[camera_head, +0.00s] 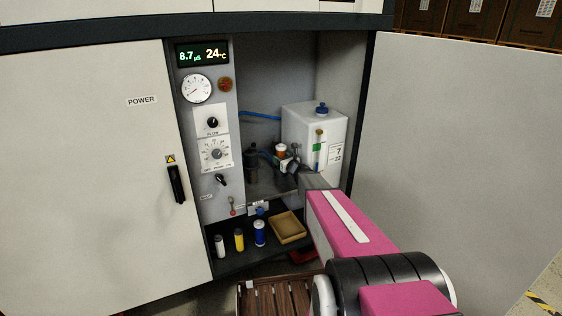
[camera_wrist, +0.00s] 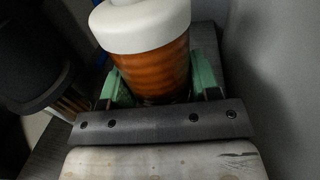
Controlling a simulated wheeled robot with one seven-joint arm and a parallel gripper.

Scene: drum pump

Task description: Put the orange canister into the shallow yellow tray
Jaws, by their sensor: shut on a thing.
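The orange canister (camera_wrist: 155,68) with a white lid fills the middle of the wrist view, between the green fingers of my gripper (camera_wrist: 160,88). My gripper is shut on it. In the head view the canister (camera_head: 281,152) shows small inside the open cabinet, above the lower shelf. My gripper (camera_head: 285,161) there is small and partly hidden by my arm. The shallow yellow tray (camera_head: 288,227) lies on the cabinet's lower shelf, below and apart from the canister. It looks empty.
White, yellow and blue canisters (camera_head: 239,240) stand left of the tray. A white tank (camera_head: 318,133) with a blue cap stands right of my gripper, and a dark pump (camera_head: 252,162) left of it. The open right door (camera_head: 460,150) flanks my arm. A slatted wooden crate (camera_head: 280,298) is below.

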